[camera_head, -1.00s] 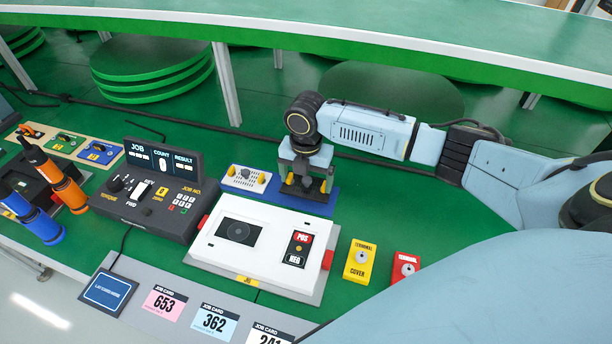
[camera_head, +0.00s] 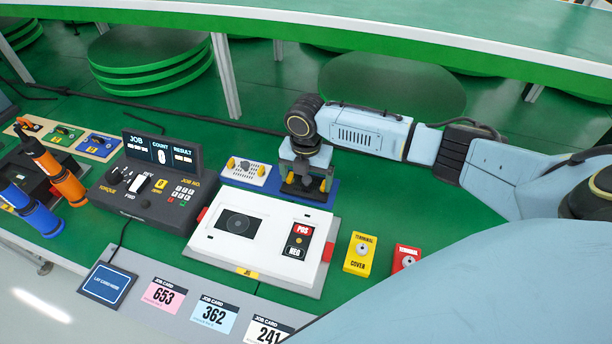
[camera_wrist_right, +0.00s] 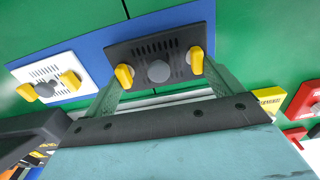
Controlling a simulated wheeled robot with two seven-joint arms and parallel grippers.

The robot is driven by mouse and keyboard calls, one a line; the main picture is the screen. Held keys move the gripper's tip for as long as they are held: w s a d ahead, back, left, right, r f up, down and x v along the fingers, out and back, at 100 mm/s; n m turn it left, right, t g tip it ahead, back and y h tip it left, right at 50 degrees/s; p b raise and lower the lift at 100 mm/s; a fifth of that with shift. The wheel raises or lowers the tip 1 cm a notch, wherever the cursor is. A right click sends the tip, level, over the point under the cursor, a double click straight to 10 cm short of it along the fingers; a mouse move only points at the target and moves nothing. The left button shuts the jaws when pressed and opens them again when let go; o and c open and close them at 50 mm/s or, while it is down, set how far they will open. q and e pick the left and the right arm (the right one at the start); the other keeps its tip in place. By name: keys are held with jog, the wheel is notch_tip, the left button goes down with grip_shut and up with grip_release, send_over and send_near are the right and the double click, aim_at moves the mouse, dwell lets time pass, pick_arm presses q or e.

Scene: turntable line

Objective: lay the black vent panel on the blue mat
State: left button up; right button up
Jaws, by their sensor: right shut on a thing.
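The black vent panel (camera_head: 304,192) is in my right gripper (camera_head: 306,182), over the right part of the blue mat (camera_head: 329,206). In the right wrist view the panel (camera_wrist_right: 160,44) shows slots, a grey middle knob and two yellow clips. The fingers of my right gripper (camera_wrist_right: 165,88) are on either side, at the yellow clips, shut on the panel. The blue mat (camera_wrist_right: 85,45) shows beyond and left of the panel. The panel looks about level with the mat; I cannot tell whether it touches it. My left gripper is not in view.
A white vent panel (camera_head: 246,174) with yellow clips lies at the mat's left. A white fixture box (camera_head: 215,245) stands in front, with yellow (camera_head: 360,254) and red (camera_head: 406,257) terminal blocks to its right. A dark control console (camera_head: 150,195) is left. Green table is clear to the right.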

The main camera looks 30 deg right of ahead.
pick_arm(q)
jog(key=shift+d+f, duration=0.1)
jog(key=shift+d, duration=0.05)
pick_arm(e)
jog(key=shift+f, duration=0.5)
jog(key=o, duration=0.7)
jog(key=shift+r+p, duration=0.45)
jog(key=shift+r, duration=0.1)
jog(key=shift+r+p, duration=0.4)
jog(key=shift+p, duration=0.05)
jog(key=shift+r+p, duration=0.85)
jog(key=shift+p, duration=0.1)
jog(key=shift+r+p, duration=2)
jog(key=shift+p, duration=0.15)
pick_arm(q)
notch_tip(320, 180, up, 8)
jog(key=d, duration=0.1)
pick_arm(e)
jog(key=shift+f, duration=0.1)
